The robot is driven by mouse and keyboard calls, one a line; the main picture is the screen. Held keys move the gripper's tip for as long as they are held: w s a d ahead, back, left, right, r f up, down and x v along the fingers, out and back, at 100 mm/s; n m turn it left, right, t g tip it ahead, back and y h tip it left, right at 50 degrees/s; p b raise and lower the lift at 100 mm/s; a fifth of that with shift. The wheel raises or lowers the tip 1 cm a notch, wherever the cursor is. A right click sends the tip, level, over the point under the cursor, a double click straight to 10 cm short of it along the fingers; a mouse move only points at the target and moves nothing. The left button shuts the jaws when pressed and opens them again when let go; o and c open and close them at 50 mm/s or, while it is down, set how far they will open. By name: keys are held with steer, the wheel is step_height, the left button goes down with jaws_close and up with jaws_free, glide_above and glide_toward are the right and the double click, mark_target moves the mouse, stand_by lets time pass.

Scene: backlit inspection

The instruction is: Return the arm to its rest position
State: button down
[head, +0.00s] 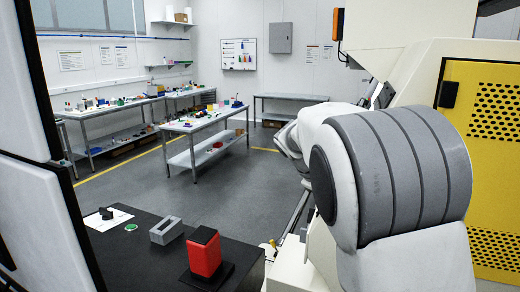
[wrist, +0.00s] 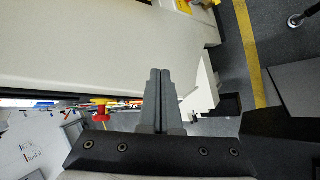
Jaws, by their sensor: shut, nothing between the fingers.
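My gripper (wrist: 159,100) shows in the wrist view with its two grey fingers together and nothing between them. It points toward a large cream-coloured surface, apart from any small object. In the head view my white and grey arm fills the right-centre, and my gripper is hidden there. The arm is folded up high, to the right of the black table (head: 147,262).
A cream and yellow machine (head: 490,110) is close on the right. Open floor (head: 130,185) lies beyond, before the workbenches (head: 205,119).

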steer(key=s+a+m+t+y, duration=0.1)
steer(key=s+a+m+y, duration=0.1)
steer(key=s, duration=1.3)
steer(key=s+a+m+t+y, duration=0.1)
steer(key=s+a+m+y, duration=0.2)
steer(key=s, duration=1.3)
steer(key=shift+s+m+y, duration=0.3)
steer(key=shift+m+y, duration=0.6)
steer(key=shift+m, duration=0.3)
